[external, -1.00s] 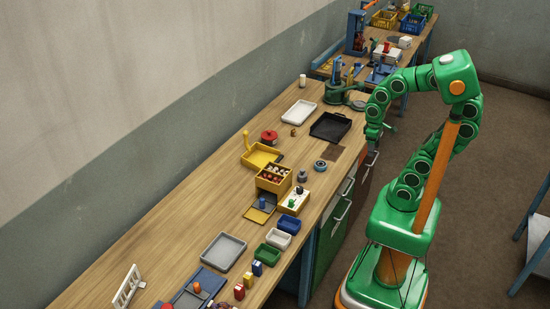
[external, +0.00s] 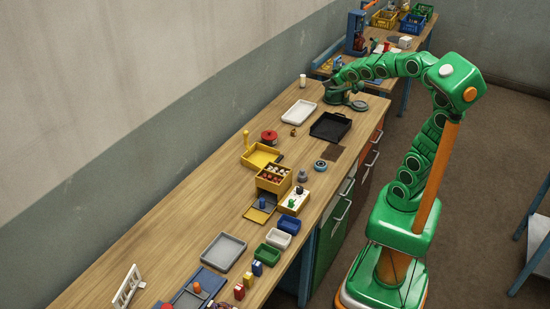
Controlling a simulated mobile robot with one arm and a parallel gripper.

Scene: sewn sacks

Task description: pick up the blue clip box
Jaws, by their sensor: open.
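I cannot tell for sure which blue thing is the blue clip box. A small open blue bin (external: 289,224) stands near the bench's front edge, beside a white and a green bin. My gripper (external: 338,79) is at the far end of the wooden bench, over the dark green fixture there, well away from both. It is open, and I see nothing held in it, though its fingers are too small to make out.
A black tray (external: 331,126), a white tray (external: 299,112) and a red pot (external: 269,137) stand on the bench (external: 190,180). A yellow compartment box (external: 273,179) is mid-bench. A second bench behind holds crates, including a blue one (external: 412,26). Bare wood lies along the wall side.

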